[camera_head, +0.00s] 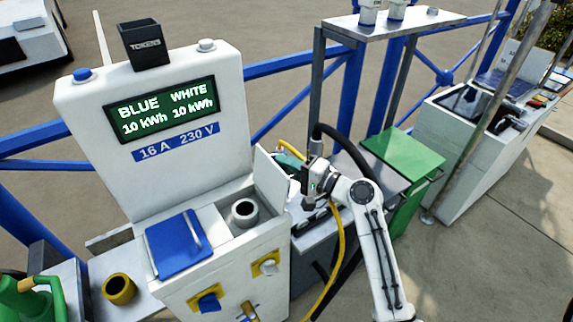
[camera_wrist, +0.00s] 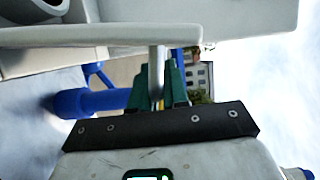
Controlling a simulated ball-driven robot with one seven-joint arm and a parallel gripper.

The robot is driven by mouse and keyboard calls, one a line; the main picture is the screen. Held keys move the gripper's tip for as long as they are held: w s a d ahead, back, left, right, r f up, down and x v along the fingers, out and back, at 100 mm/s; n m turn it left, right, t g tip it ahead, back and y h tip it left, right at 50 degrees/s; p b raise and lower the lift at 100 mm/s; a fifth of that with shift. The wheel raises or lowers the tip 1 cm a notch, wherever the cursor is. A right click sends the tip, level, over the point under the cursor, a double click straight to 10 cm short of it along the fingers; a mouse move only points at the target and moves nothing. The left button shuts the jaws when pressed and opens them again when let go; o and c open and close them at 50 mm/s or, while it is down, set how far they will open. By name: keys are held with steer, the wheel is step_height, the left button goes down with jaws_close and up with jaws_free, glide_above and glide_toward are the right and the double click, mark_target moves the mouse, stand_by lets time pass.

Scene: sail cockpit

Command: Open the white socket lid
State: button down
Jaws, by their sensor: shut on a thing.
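The white socket lid (camera_head: 268,180) stands raised, roughly upright, at the right side of the white socket (camera_head: 244,212), whose grey ring is uncovered. In the wrist view the lid (camera_wrist: 95,37) shows as a pale slab across the upper left, with the grey socket ring (camera_wrist: 48,6) behind it. My gripper (camera_head: 286,160) is at the lid's right side. In the wrist view its green fingers (camera_wrist: 161,85) are shut on the lid's metal handle (camera_wrist: 157,60). The lid partly hides the fingertips in the head view.
The blue lid (camera_head: 180,245) lies closed on the left. The display post (camera_head: 165,130) rises behind the sockets. A yellow cable (camera_head: 341,250) hangs close to my arm. A green cabinet (camera_head: 402,153) and a shelf (camera_head: 390,22) stand right and behind. The paving at lower right is clear.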

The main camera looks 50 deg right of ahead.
mark_target(273, 167)
steer(key=a+n+p, duration=0.1)
steer(key=a+r+n+g+p, duration=0.1)
steer(key=p, duration=0.1)
steer(key=shift+w+a+r, duration=0.2)
steer(key=shift+w+a, duration=0.1)
steer(key=shift+w, duration=0.05)
steer(key=shift+w+a+r+n+g+p, duration=0.1)
steer(key=shift+a+n+g+p, duration=0.05)
steer(key=shift+a+n+p, duration=0.25)
steer(key=shift+w+a+r+n+g+p, duration=0.15)
steer(key=shift+a+n+p, duration=0.15)
steer(key=shift+n, duration=0.2)
steer(key=shift+w+a+f+n+g+h+p, duration=0.15)
steer(key=shift+a+n+p, duration=0.15)
steer(key=shift+a, duration=0.25)
steer(key=shift+w+a+f+n+g+h+p, duration=0.1)
steer(key=shift+a+n+h+p, duration=0.1)
steer(key=shift+a+p, duration=0.25)
steer(key=shift+w+a+f+n+g+h+p, duration=0.1)
steer(key=shift+w+a+n+h+p, duration=0.1)
steer(key=shift+a, duration=0.4)
steer(key=c, duration=1.2)
jaws_free()
